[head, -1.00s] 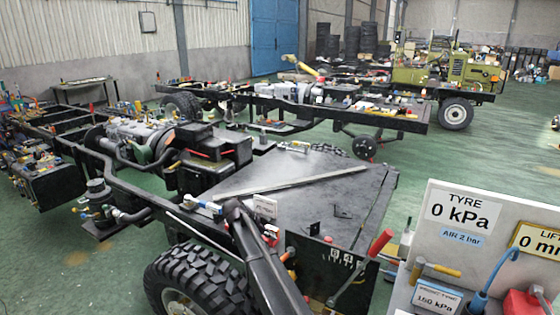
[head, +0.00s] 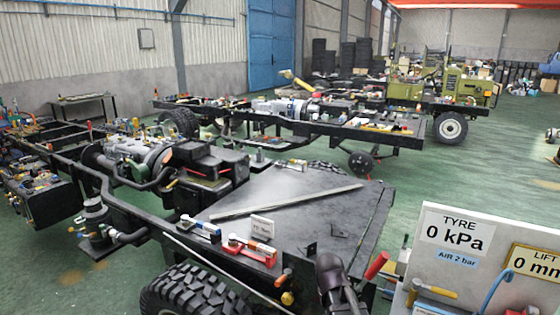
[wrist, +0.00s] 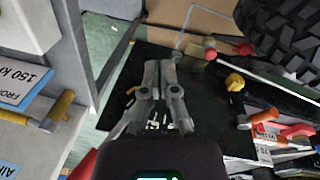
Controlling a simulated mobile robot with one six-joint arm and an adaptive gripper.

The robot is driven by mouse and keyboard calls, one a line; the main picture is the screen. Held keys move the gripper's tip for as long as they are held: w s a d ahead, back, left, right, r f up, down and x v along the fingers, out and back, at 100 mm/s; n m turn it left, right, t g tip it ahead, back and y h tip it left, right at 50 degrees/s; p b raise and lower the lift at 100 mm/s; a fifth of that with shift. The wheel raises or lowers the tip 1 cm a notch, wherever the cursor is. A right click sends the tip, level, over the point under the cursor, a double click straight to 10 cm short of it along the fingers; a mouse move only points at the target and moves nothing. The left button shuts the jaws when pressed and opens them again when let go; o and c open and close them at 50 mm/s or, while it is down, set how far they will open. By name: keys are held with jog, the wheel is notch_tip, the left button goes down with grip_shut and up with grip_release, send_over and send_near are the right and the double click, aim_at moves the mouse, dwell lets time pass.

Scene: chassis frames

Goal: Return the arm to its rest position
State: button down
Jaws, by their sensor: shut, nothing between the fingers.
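My arm (head: 336,285) shows in the head view at the bottom, right of centre, in front of the near chassis' black deck (head: 300,195). Its end runs out of the head view. In the wrist view my gripper (wrist: 161,66) has its two grey fingers together, with nothing between them. Behind it lies a dark plate (wrist: 200,105).
A pale panel (head: 480,240) with TYRE and LIFT readouts stands at the right, and its side is close in the wrist view (wrist: 30,100). A tyre (head: 185,292) is below the deck. Small tools (head: 250,248) lie on the deck edge. Green floor is open behind.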

jog(key=s+d+n+y, duration=0.1)
jog(key=s+n, duration=0.1)
jog(key=s, duration=0.4)
jog(key=shift+d+r+n+y, duration=0.3)
jog(key=shift+d+n, duration=0.05)
jog(key=shift+n, duration=0.05)
jog(key=shift+w, duration=0.1)
dwell(0.6)
